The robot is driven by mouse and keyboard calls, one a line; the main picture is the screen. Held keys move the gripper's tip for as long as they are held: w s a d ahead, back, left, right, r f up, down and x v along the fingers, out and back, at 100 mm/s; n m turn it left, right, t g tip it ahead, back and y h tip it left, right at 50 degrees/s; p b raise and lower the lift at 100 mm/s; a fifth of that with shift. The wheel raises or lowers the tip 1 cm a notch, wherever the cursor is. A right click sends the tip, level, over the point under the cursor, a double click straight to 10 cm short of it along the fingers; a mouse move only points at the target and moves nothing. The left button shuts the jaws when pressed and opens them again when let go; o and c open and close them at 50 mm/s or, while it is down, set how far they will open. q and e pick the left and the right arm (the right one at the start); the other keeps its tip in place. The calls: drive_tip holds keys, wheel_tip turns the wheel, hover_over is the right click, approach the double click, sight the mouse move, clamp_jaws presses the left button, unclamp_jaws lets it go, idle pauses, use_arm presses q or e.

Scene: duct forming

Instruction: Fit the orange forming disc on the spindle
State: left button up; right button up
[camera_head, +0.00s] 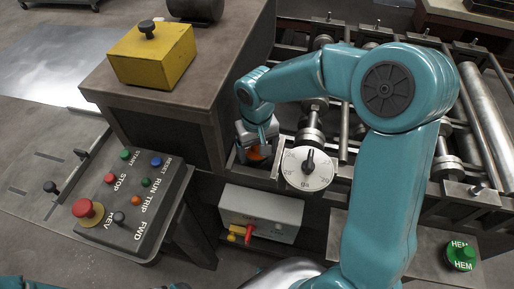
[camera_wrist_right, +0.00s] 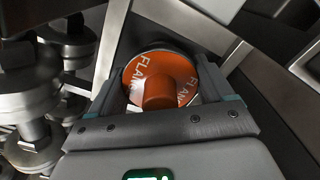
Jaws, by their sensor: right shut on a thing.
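The orange forming disc (camera_wrist_right: 138,72) shows in the right wrist view, with white lettering that starts "FLAN", a pale rim and an orange hub in its middle. My right gripper (camera_wrist_right: 160,84) is shut on it, with one finger on each side. In the head view the gripper (camera_head: 257,141) is low beside the brown cabinet, at the near left end of the roller machine. Only a bit of the orange disc (camera_head: 256,154) shows there. I cannot pick out the spindle; whether the disc is on it cannot be told. My left gripper is out of view.
A white dial (camera_head: 305,168) stands close right of the gripper. Metal rollers (camera_wrist_right: 28,85) are left of the disc. The brown cabinet (camera_head: 213,95) bears a yellow box (camera_head: 152,56).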

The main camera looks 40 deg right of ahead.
drive_tip(key=shift+f, duration=0.2)
drive_tip(key=shift+f+b, duration=0.4)
drive_tip(key=shift+b, duration=0.2)
drive_tip(key=o, duration=1.3)
drive_tip(key=shift+s, duration=0.1)
